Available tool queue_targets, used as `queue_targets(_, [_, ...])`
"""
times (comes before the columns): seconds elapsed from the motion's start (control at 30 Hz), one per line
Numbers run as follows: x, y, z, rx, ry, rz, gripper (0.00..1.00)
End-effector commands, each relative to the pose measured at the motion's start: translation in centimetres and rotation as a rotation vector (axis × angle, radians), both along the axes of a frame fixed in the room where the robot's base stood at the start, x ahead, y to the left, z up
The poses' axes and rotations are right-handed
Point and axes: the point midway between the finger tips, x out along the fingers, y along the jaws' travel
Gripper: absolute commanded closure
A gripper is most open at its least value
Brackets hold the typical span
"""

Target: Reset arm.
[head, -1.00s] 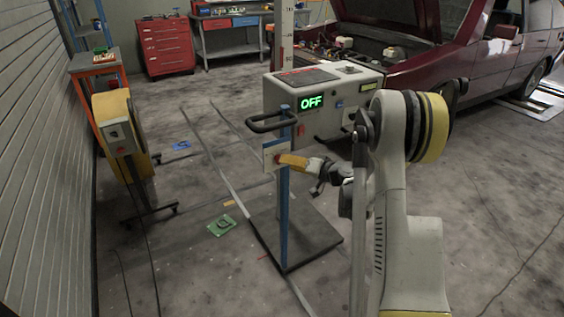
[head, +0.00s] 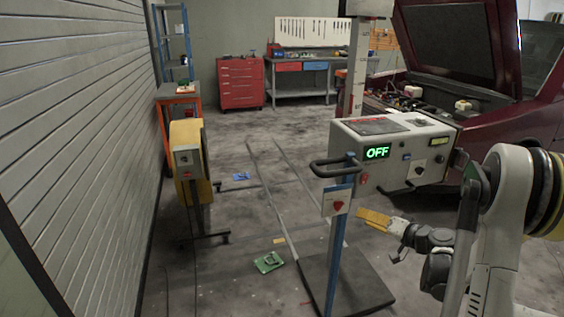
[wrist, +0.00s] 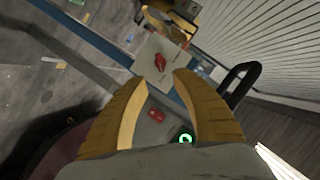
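My gripper (head: 360,214) is at the lower right in the head view, just right of a white switch panel (head: 328,208) on the blue post of the grey test console (head: 404,147). In the wrist view my gripper (wrist: 162,77) has its two yellow fingers spread apart with nothing between them. The panel's red rotary switch (wrist: 160,62) shows just beyond the fingertips. The console's display (head: 377,152) reads OFF in green. A red button (wrist: 156,115) on the console shows between the fingers in the wrist view.
A black handle (head: 335,165) sticks out from the console. A red car (head: 520,120) with its hood open stands on the right. A yellow wheeled unit (head: 187,160) stands by the left wall. A green item (head: 268,262) lies on the floor. Floor left of the console is mostly clear.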

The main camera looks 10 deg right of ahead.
Motion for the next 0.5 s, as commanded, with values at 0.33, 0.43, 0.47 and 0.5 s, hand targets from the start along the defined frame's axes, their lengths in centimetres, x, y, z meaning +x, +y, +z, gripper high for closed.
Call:
queue_targets(0.33, [-1.2,8.7,4.8,-0.099,0.169,0.084,0.68])
queue_targets(0.43, [-3.2,12.9,6.7,-0.168,0.251,0.116,0.68])
queue_targets(0.47, [-3.9,14.0,7.2,-0.188,0.274,0.125,0.68])
queue_targets(0.5, [-5.1,15.5,7.8,-0.218,0.302,0.136,0.68])
